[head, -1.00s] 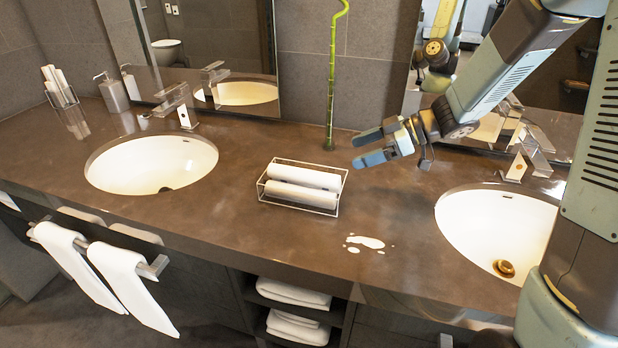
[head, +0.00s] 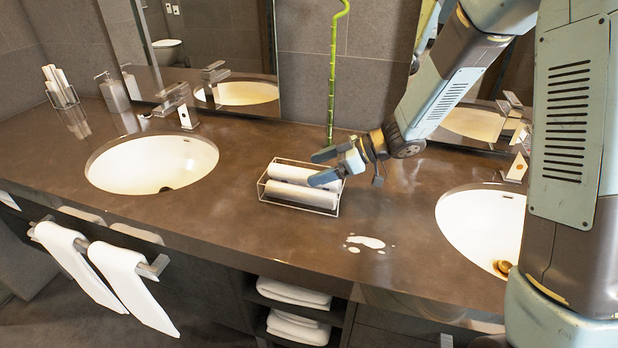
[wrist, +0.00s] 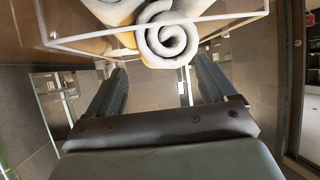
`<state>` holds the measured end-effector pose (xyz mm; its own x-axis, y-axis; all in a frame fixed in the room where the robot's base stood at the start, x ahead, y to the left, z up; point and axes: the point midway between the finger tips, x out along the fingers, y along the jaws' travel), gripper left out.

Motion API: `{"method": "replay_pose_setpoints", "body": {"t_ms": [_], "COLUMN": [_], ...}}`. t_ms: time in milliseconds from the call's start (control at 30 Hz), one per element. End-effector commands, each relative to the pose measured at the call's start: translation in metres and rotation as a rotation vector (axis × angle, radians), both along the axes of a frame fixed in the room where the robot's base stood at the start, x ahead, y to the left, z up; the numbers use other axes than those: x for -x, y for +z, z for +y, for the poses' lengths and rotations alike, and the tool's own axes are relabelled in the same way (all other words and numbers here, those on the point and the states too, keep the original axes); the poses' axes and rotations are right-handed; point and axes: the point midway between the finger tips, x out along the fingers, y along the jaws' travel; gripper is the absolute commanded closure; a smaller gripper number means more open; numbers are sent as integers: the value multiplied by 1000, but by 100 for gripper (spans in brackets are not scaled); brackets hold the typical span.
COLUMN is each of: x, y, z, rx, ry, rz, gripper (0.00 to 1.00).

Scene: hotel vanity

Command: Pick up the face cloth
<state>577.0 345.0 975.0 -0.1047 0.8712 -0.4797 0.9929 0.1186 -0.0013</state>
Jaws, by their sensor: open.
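Two rolled white face cloths lie side by side in a wire basket (head: 262,184) in the middle of the counter: a back roll (head: 290,173) and a front roll (head: 292,193). My gripper (head: 319,168) is open and empty at the basket's right end, its fingers pointing left and partly covering the rolls' right ends. In the wrist view, the spiral end of one roll (wrist: 168,36) shows close in front, roughly between my two fingers (wrist: 157,75). The basket's thin rim (wrist: 225,17) crosses that roll. Whether the fingers touch the basket or cloth I cannot tell.
A white liquid spill (head: 367,242) lies in front of the basket. Sinks sit at left (head: 150,163) and right (head: 480,225). A green bamboo stalk (head: 332,80) stands behind, near my gripper. Folded towels (head: 292,293) are on the shelf below.

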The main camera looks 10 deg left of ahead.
Motion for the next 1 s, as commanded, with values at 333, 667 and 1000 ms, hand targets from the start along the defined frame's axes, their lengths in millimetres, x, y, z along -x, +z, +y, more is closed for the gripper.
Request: {"method": "replay_pose_setpoints", "body": {"t_ms": [333, 667, 1000], "x": [2, 2, 2], "y": [-12, -11, -11], "z": [22, 22, 22], "rx": [0, 0, 0], "ry": [-1, -2, -2], "rz": [0, -1, -1], "gripper": [15, 33, 65]}}
